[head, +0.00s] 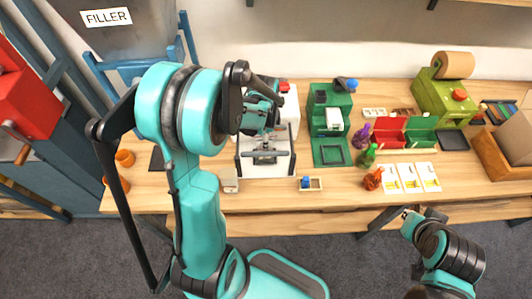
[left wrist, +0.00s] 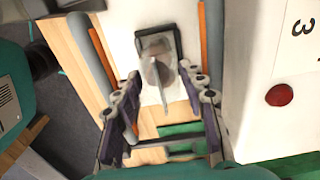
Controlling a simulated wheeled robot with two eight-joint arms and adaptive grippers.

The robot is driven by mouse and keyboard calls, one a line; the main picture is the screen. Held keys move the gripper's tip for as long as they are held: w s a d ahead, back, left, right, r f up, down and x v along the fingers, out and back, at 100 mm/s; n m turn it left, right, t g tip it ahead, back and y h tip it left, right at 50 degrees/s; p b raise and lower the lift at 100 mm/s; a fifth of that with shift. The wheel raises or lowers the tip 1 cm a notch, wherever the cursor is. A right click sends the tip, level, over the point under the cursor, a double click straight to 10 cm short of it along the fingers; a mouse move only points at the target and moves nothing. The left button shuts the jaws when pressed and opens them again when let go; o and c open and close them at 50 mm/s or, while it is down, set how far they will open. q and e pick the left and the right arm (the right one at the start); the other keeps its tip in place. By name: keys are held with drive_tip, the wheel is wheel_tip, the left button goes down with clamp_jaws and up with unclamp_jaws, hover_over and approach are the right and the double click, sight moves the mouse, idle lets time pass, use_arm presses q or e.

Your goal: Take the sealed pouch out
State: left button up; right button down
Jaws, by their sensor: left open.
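A translucent pouch (left wrist: 150,82) with something brownish inside shows in the left wrist view, in front of a dark square part (left wrist: 158,38) of the white machine. My left gripper (left wrist: 160,74) is open, with one finger on each side of the pouch; I cannot tell whether either touches it. In the head view the left gripper (head: 263,118) hangs over the white machine (head: 291,112) and hides much of it and the pouch. My right gripper (head: 410,217) is low at the right, away from the table's objects; its finger opening is unclear.
Right of the machine stand a green station (head: 331,121), red and green bins (head: 390,130), several coloured bottles (head: 373,178) and printed cards (head: 410,177). A small tray (head: 311,184) lies near the front edge. The white machine wall (left wrist: 262,60) is close beside the left gripper.

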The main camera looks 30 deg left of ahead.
use_arm(q)
wheel_tip(320, 180, down, 4)
drive_tip(key=shift+a+r+b, duration=0.1)
drive_tip(key=shift+r+b, duration=0.05)
drive_tip(key=shift+b, duration=0.4)
drive_tip(key=shift+r, duration=0.1)
drive_tip(key=c, duration=0.9)
drive_tip(key=shift+o, duration=0.2)
